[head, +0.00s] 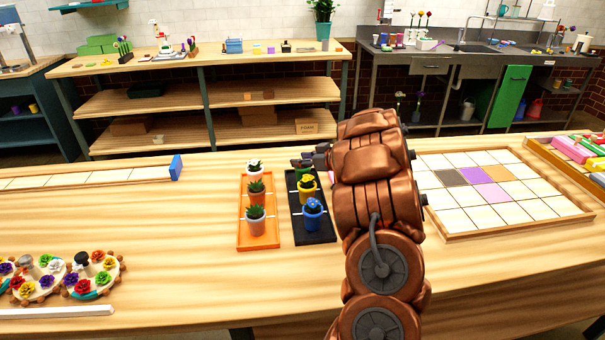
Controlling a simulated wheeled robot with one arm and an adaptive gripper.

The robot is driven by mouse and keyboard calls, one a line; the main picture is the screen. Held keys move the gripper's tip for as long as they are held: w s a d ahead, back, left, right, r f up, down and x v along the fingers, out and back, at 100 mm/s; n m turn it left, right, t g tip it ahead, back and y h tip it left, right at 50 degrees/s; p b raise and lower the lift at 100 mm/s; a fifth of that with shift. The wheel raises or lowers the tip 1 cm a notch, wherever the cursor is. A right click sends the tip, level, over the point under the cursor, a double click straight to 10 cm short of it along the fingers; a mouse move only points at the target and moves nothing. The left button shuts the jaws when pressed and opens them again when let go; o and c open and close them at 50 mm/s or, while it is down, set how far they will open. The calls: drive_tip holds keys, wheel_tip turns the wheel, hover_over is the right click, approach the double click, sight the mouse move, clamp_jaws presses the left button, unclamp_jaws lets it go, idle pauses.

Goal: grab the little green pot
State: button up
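My gripper (304,162) is over the far end of the black tray (316,238), right above or around a small green pot (302,173). The fingers and the wrist cover most of this pot, and I cannot tell whether they touch it. I also cannot tell whether the fingers are open or shut. In the same tray, a yellow pot (307,194) with a plant stands in the middle and a blue pot (312,218) with a blue flower stands nearer to me.
An orange tray (258,241) with several potted plants lies just left of the black tray. A tiled board (480,190) is to the right of my arm. Flower-covered rings (65,278) lie at the front left. The table between them and the orange tray is clear.

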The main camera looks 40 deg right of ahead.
clamp_jaws()
idle(0.6)
